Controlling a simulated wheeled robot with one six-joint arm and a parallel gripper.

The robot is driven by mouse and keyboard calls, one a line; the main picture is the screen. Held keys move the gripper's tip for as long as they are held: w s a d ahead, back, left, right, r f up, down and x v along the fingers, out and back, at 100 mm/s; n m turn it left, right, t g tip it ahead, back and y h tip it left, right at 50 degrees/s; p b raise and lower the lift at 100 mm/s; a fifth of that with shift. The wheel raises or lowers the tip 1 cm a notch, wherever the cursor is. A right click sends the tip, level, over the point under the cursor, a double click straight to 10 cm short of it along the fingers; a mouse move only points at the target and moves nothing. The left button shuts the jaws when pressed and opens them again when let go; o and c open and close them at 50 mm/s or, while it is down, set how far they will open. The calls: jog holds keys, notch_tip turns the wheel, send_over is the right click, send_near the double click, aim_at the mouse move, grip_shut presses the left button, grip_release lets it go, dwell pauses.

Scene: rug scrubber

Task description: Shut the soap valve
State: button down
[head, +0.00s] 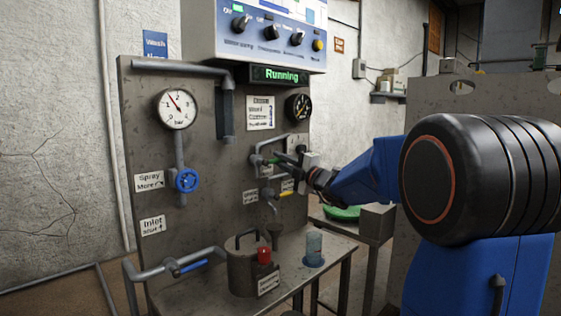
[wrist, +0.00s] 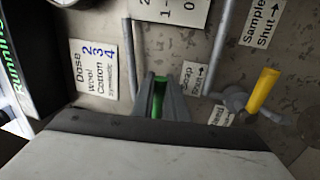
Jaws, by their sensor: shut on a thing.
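The soap valve's green handle (wrist: 158,98) sits between the two grey fingers of my gripper (wrist: 160,90), which is shut on it. The "Soap Shut" label with an arrow (wrist: 193,78) is on the panel just right of the fingers in the wrist view. In the head view the green handle (head: 271,161) shows as a small green piece at the pipework, left of my gripper (head: 284,160). The fingers hide much of the handle and the valve body, so I cannot tell the valve's exact position.
A yellow lever (wrist: 263,90) is close to the right of my gripper in the wrist view, near a "Sample Shut" label (wrist: 263,20). A blue valve wheel (head: 186,180) and gauge (head: 176,109) are on the panel's left. A metal pot (head: 241,270) stands on the bench below.

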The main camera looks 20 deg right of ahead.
jog(key=shift+f, duration=0.2)
jog(key=c, duration=1.7)
grip_release()
jog(key=shift+r, duration=0.1)
jog(key=shift+c, duration=0.2)
jog(key=v, duration=1.7)
jog(key=shift+s, duration=0.25)
jog(key=shift+s, duration=0.1)
jog(key=v, duration=0.8)
jog(key=shift+s+d, duration=0.15)
jog(key=shift+s, duration=0.2)
